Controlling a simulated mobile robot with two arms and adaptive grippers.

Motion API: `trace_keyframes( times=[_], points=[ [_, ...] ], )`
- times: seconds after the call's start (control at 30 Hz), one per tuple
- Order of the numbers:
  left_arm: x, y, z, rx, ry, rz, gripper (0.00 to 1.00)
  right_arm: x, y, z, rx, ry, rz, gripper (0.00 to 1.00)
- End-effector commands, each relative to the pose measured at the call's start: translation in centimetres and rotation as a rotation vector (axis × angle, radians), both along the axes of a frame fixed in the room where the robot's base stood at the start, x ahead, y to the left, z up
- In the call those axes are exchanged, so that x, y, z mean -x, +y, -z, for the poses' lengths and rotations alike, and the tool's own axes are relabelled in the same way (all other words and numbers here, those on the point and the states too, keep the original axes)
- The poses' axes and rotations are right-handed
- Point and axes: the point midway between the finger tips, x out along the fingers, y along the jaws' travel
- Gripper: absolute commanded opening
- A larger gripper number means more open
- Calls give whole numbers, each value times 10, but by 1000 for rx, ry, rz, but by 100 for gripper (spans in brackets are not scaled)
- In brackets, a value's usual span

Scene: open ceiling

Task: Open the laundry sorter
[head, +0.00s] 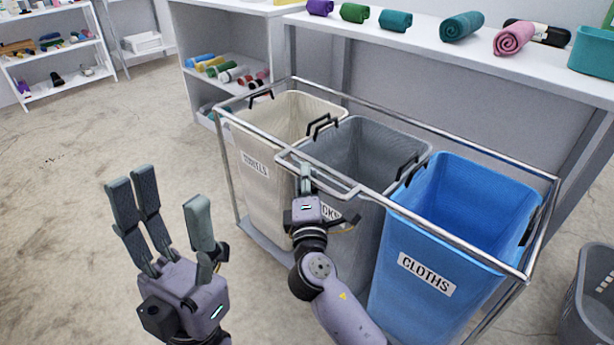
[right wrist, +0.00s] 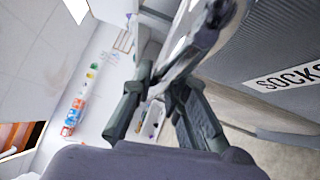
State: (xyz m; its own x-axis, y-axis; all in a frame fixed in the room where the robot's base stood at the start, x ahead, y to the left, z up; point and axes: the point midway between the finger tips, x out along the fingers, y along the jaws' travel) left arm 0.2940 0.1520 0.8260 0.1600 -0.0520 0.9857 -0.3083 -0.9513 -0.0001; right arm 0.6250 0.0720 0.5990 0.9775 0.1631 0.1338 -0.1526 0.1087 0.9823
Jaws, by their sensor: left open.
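The laundry sorter is a metal frame (head: 228,165) holding three open-topped bins. They are a cream bin (head: 262,205) at left, a grey bin (head: 375,150) labelled socks in the middle, and a blue bin (head: 430,250) labelled cloths at right. A looped metal handle (head: 345,188) sits at the front of the top rail by the grey bin. My right gripper (head: 305,180) is at this handle, and the right wrist view shows its fingers (right wrist: 163,85) closed around the bar. My left gripper (head: 168,205) is open and empty, in front of and left of the sorter.
A long shelf (head: 410,35) with rolled towels stands behind the sorter. A grey basket (head: 590,300) stands on the floor at the right. A shelf unit (head: 60,55) stands at the far left. The floor (head: 70,200) at left is clear.

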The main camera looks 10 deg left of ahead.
Motion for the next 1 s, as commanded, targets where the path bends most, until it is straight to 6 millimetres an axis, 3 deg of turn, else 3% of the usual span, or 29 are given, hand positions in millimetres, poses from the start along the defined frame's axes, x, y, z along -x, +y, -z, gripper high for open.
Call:
trace_keyframes(
  times=[0.27, 0.63, 0.77, 1.0],
  points=[
    [0, 0, -1, 0, -1, 0, 53, 0, 0, 0, 1, 0, 0, 35],
    [-2, -1, 0, -7, 1, 0, 53, 5, -1, 1, 2, 0, -1, 35],
    [-1, 0, 0, -5, 0, 0, 53, 23, -3, 4, -1, 1, -2, 35],
    [-1, 0, 0, -4, 0, 1, 53, 74, -12, 11, 0, 3, -2, 35]
  ],
)
